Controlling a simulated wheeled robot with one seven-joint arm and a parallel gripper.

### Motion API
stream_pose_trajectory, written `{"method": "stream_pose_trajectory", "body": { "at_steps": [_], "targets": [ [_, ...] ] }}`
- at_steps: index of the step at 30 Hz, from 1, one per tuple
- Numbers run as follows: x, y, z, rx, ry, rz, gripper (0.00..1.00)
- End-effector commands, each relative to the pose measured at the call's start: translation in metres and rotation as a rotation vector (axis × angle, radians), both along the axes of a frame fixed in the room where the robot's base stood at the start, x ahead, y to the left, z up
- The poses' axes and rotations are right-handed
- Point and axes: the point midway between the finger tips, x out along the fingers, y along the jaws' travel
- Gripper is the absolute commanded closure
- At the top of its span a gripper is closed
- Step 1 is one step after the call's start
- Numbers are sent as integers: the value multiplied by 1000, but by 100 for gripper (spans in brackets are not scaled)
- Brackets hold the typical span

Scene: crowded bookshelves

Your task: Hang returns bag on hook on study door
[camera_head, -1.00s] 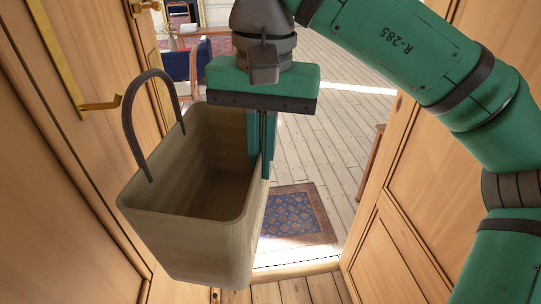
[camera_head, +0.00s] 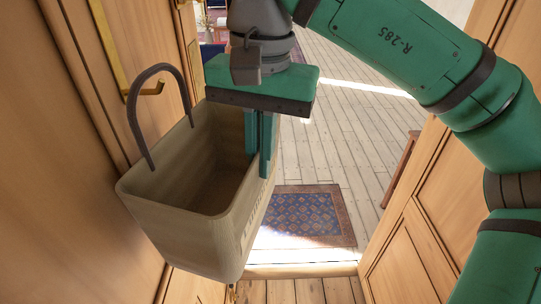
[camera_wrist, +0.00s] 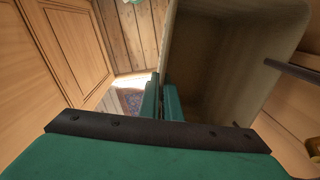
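The returns bag (camera_head: 205,220) is a tan, open-topped, upright tote with a dark arched handle (camera_head: 137,110). My gripper (camera_head: 259,150) is shut on the bag's right rim, one finger inside and one outside. The brass hook (camera_head: 153,88) sticks out from the wooden door (camera_head: 75,180) on the left. The hook shows within the handle's arch in the head view; I cannot tell whether it passes through the loop or lies behind it. In the wrist view the bag (camera_wrist: 215,60) fills the upper right, with the handle (camera_wrist: 292,68) at right.
A doorway opens ahead, with a patterned blue rug (camera_head: 300,218) on the plank floor beyond the threshold. A wooden panel (camera_head: 415,250) stands close on the right. A brass strip (camera_head: 108,40) runs down the left door above the hook.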

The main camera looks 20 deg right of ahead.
Motion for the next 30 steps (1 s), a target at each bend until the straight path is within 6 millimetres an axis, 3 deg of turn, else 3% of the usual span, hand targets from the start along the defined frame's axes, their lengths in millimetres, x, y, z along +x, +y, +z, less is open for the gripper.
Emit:
{"method": "stream_pose_trajectory", "body": {
  "at_steps": [10,30],
  "targets": [
    [4,12,-11,1,0,0,100],
    [5,14,-17,1,-1,-2,100]
  ]
}}
